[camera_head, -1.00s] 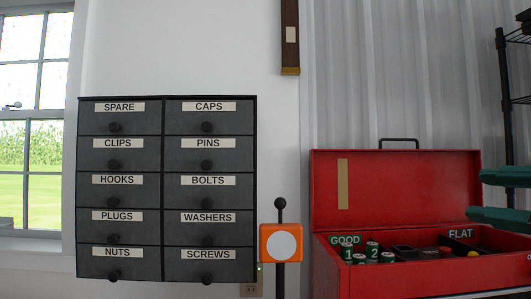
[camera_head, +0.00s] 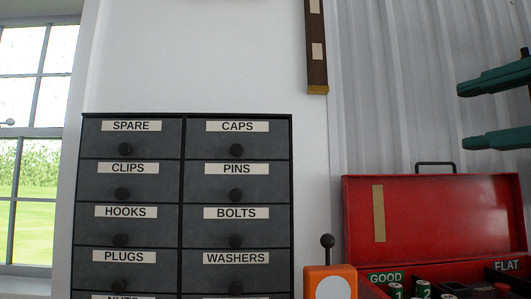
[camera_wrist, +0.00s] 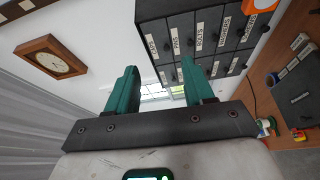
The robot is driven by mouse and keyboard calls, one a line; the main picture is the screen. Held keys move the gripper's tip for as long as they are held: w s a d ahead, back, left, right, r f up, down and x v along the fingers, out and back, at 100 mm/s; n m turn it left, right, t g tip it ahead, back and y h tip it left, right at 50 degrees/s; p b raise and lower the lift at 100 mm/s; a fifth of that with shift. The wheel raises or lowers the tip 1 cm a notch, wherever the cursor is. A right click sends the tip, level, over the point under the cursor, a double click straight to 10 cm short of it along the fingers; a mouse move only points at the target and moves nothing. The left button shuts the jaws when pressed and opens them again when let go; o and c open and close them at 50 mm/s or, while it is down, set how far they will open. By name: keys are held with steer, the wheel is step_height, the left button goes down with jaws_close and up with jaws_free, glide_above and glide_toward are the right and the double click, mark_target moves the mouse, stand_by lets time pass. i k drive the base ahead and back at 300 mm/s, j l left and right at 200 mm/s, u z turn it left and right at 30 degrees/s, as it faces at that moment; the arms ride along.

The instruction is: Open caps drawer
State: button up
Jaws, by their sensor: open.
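The caps drawer (camera_head: 208,142) is the top drawer of the right column in a dark grey cabinet. It is closed, flush with its neighbours, and has a white CAPS label and a round black knob (camera_head: 236,150). My gripper (camera_head: 463,115) shows at the right edge of the head view as two green fingers, open and empty. It is well to the right of the cabinet, touching nothing. In the wrist view the cabinet (camera_wrist: 222,40) appears turned sideways beyond my gripper (camera_wrist: 159,66). There, the caps drawer (camera_wrist: 150,28) is at the cabinet's upper left end.
A red toolbox (camera_head: 466,215) with raised lid stands at right. An orange object with a black ball-topped post (camera_head: 327,263) stands between it and the cabinet. A window (camera_head: 35,150) is at left. A wall clock (camera_wrist: 53,57) shows in the wrist view. The wall above the cabinet is clear.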

mark_target(227, 138)
steer(key=i+j, duration=0.5)
steer(key=j, duration=0.25)
steer(key=i+j, duration=0.2)
steer(key=j, duration=0.15)
